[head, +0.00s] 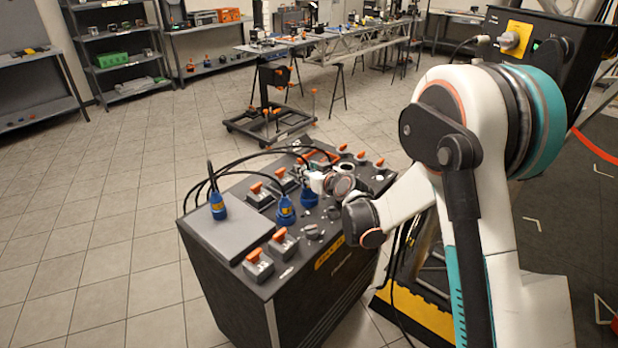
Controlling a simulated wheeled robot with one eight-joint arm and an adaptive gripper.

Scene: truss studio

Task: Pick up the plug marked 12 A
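A black box-shaped panel unit (232,290) stands in front of my arm. A blue plug with a black cable (218,207) stands upright on the grey flat plate (215,228) at its left. A second blue plug (286,212) sits in the middle of the panel, and a third blue piece (308,198) shows just right of it. Any marking is too small to read, so I cannot tell which plug is 12 A. My gripper (318,182) is over the panel, right of the plugs and near the third. Its fingers are small and partly hidden; I cannot tell whether they hold anything.
Several orange-handled switches (258,262) stand up from the panel, at its front, left and back. Black cables (240,163) arch over its rear left. A wheeled stand (268,115) is behind. Tiled floor (90,240) at left is clear. A yellow-edged platform (415,318) lies at right.

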